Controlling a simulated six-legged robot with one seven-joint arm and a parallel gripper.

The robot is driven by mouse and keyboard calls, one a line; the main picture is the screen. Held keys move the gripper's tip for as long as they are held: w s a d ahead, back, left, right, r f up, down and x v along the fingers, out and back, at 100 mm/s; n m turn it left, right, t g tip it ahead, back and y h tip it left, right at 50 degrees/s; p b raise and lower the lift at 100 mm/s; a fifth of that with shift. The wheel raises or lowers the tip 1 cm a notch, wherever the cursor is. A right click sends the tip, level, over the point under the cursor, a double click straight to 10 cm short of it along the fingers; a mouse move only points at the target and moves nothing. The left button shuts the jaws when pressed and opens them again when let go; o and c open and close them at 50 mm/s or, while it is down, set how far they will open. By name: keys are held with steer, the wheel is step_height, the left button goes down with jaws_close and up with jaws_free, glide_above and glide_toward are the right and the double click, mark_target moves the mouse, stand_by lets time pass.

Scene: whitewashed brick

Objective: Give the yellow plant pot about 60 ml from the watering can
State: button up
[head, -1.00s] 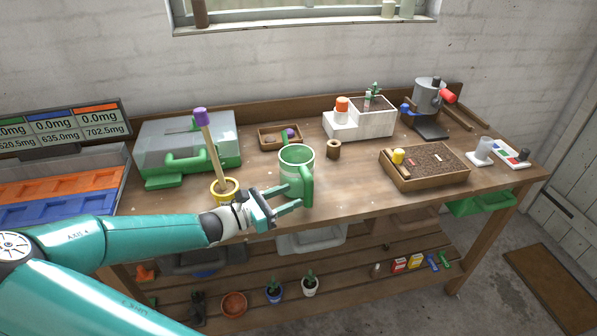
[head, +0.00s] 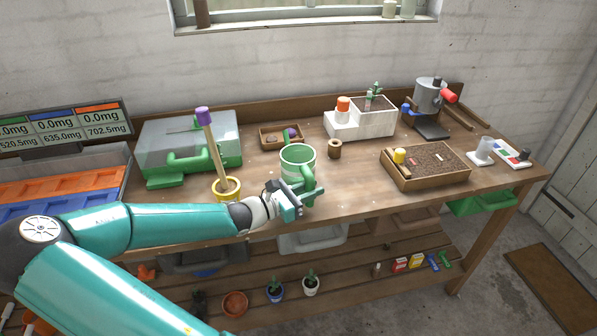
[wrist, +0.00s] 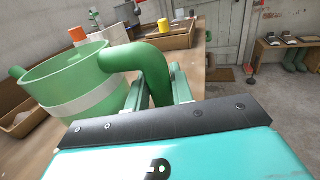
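The green watering can (head: 296,168) with a pale band stands upright on the bench near its front edge. It also shows at the left of the wrist view (wrist: 75,88), with its curved handle (wrist: 150,60) towards me. My gripper (head: 310,192) is at the handle, with one finger on each side of it. The fingers look apart, and I see no clear grip; the contact is partly hidden.
A small brown cup (head: 334,149) is just right of the can. A soil tray (head: 425,178) and white planter (head: 360,128) are further right.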

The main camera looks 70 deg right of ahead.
jaws_close()
